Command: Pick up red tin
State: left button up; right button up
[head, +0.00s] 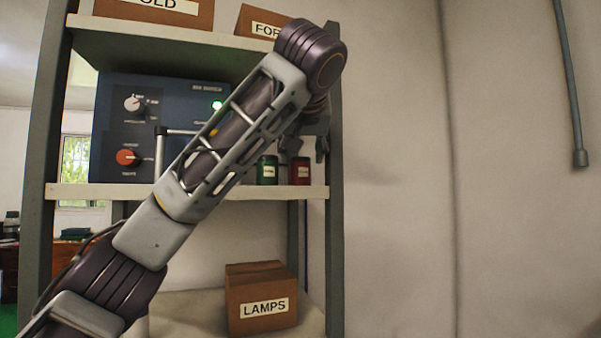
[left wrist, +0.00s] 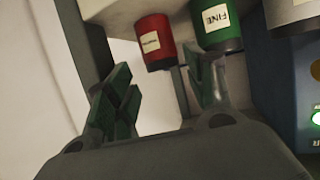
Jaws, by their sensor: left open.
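The red tin (head: 299,171) stands on the middle shelf near its right end, partly overlapped by my gripper. It has a pale label and shows upside down in the left wrist view (left wrist: 154,40), beyond the fingertips. My left gripper (head: 303,148) is open and empty, reaching down to just above and in front of the red tin. In the left wrist view its two fingers (left wrist: 162,92) are spread, with a clear gap between them. The green tin (head: 267,170) stands left of the red one; it also shows in the wrist view (left wrist: 217,26).
A blue control box (head: 120,105) with knobs fills the left of the middle shelf (head: 85,191). A shelf post (head: 335,225) rises close right of the red tin. A LAMPS carton (head: 261,281) sits below, and cartons (head: 158,12) stand above.

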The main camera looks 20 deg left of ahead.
aim_at(301, 159)
pick_arm(q)
jog(key=shift+w, duration=0.15)
jog(key=shift+p+x, duration=1.05)
jog(key=shift+x, duration=0.2)
jog(key=shift+p+x, duration=0.4)
jog(key=shift+x, duration=0.8)
jog(key=shift+a, duration=0.1)
jog(key=c, duration=0.9)
